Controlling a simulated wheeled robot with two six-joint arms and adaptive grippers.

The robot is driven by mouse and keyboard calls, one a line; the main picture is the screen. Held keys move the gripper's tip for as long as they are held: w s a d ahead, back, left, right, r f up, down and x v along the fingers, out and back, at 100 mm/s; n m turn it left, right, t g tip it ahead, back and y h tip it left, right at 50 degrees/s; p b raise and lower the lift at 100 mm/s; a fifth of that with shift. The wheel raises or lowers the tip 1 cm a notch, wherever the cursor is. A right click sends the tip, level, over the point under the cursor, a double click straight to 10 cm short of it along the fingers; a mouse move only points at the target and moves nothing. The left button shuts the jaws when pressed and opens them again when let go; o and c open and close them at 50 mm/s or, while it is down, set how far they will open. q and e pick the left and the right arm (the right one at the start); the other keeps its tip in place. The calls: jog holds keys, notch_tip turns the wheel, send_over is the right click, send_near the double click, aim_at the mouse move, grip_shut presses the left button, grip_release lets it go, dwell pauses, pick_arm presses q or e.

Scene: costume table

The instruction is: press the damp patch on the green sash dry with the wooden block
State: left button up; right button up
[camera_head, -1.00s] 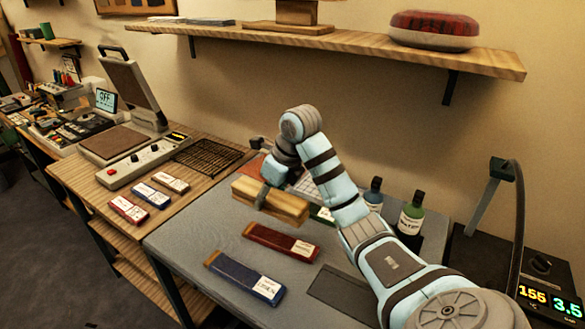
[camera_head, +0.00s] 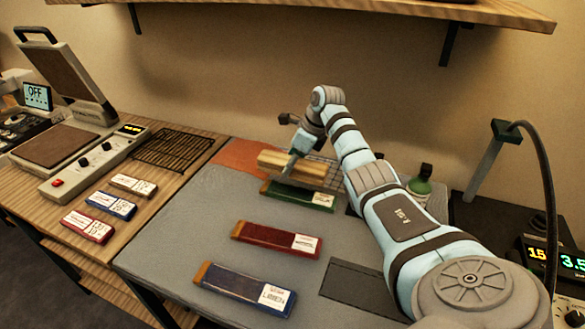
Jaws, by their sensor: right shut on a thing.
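My right gripper (camera_head: 291,164) is shut on the wooden block (camera_head: 313,169), a pale brown bar held lengthwise from left to right. The block is just behind and above the green sash (camera_head: 298,197), which lies folded on the grey table mat with a brown left end and a white label. I cannot tell whether the block touches the sash, and its underside is hidden. No damp patch can be made out on the part of the sash that shows. My left gripper is not in view.
A red folded sash (camera_head: 270,238) and a blue one (camera_head: 238,285) lie nearer on the grey mat (camera_head: 190,215). A heat press (camera_head: 62,146) and a wire rack (camera_head: 172,148) are at left.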

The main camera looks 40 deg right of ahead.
jog(key=shift+w+d+f, duration=0.1)
jog(key=shift+d+f, duration=0.05)
jog(key=shift+f, duration=0.35)
jog(key=f+b, duration=0.1)
jog(key=f, duration=0.1)
jog(key=f+b, duration=0.1)
jog(key=b, duration=0.1)
jog(key=f+b, duration=0.2)
jog(key=shift+w+f, duration=0.35)
jog(key=shift+f+b, duration=0.15)
jog(key=shift+b, duration=0.3)
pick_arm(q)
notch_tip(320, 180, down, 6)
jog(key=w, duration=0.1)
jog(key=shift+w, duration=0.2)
